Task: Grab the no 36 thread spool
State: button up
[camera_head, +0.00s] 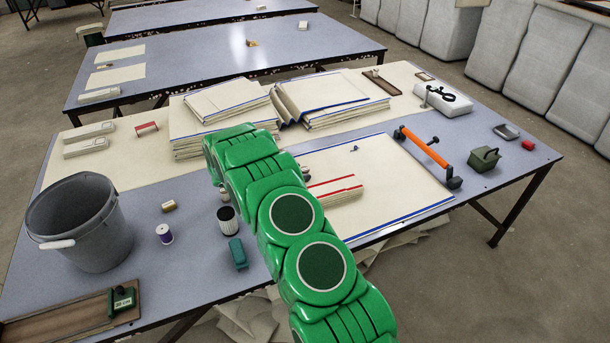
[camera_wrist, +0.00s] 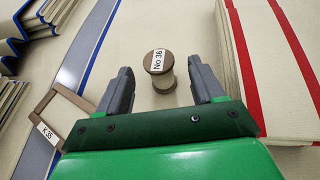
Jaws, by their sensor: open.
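The thread spool (camera_wrist: 159,70) labelled "No 36" shows in the wrist view, with brown ends and pale thread. It appears to lie between and slightly beyond the fingertips of my gripper (camera_wrist: 160,78). My gripper is open, one grey finger on each side of the spool, with no visible contact. In the head view my green arm hides the gripper and most of the area around the spool, so I cannot make the spool out clearly there.
A red-striped folded cloth stack (camera_wrist: 262,70) stands close to the right finger. A wooden frame tagged "K 35" (camera_wrist: 60,113) lies at the left. Blue-edged cloth stacks (camera_head: 225,100) lie behind my arm. A grey bucket (camera_head: 82,225) stands at the table's left.

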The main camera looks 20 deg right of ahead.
aim_at(305, 172)
jog(key=shift+x, duration=1.7)
jog(key=shift+c, duration=0.3)
jog(key=c, duration=1)
